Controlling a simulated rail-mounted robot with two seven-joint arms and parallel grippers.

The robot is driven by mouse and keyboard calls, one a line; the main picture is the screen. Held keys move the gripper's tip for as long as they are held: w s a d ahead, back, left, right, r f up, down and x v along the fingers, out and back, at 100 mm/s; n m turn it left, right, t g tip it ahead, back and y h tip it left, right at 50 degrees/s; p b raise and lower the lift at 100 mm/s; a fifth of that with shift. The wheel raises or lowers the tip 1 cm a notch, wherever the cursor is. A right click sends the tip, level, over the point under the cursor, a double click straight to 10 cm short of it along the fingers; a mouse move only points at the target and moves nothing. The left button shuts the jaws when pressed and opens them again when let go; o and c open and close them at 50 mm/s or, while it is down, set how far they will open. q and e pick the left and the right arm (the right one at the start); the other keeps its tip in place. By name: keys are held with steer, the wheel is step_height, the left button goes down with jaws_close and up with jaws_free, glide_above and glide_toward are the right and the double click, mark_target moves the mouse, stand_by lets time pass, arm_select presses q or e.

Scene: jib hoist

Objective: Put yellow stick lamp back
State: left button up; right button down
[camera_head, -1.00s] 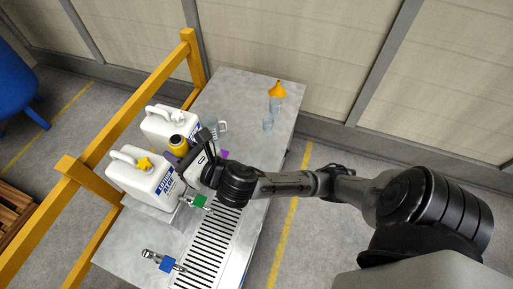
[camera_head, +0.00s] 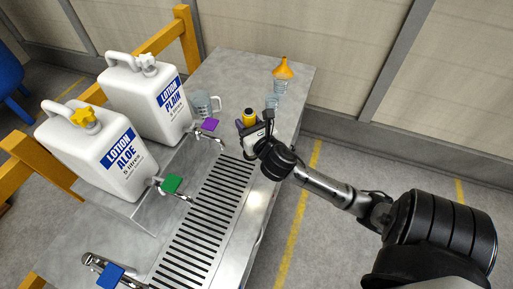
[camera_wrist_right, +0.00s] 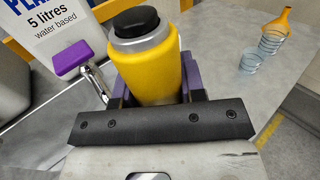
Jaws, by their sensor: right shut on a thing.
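The yellow stick lamp (camera_wrist_right: 150,65) has a black cap and stands between the two fingers of my right gripper (camera_wrist_right: 158,95) in the right wrist view. The gripper is shut on it. In the head view only the lamp's yellow top (camera_head: 250,117) shows, just beyond my right gripper (camera_head: 246,128), over the right end of the slotted drain strip. The lamp's lower part is hidden by the gripper. I cannot tell whether it touches the bench. My left gripper is in no frame.
Two white lotion jugs, ALOE (camera_head: 98,158) and PLAIN (camera_head: 150,98), stand left on the metal bench (camera_head: 232,75). Taps with purple (camera_head: 210,124), green (camera_head: 171,184) and blue (camera_head: 110,276) handles line the drain (camera_head: 205,215).

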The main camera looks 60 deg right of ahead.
steer(key=s+d+f+m+g+h+b, duration=0.1)
steer(key=s+d+m+h+b, duration=0.15)
steer(key=d, duration=0.55)
steer(key=s+d+f+m+g+h+b, duration=0.1)
steer(key=d+g+h+b, duration=0.15)
steer(key=d, duration=0.55)
arm_select(q)
step_height(320, 180, down, 13)
steer(key=b, duration=0.6)
arm_select(e)
steer(key=w+d+f+y, duration=0.1)
steer(key=w+f, duration=0.9)
steer(key=w, duration=0.1)
steer(key=shift+f+t, duration=0.15)
steer(key=shift+t, duration=0.3)
arm_select(q)
steer(key=shift+d, duration=0.1)
arm_select(e)
steer(key=shift+f, duration=0.1)
steer(key=c, duration=0.7)
jaws_free()
steer(key=shift+f, duration=0.1)
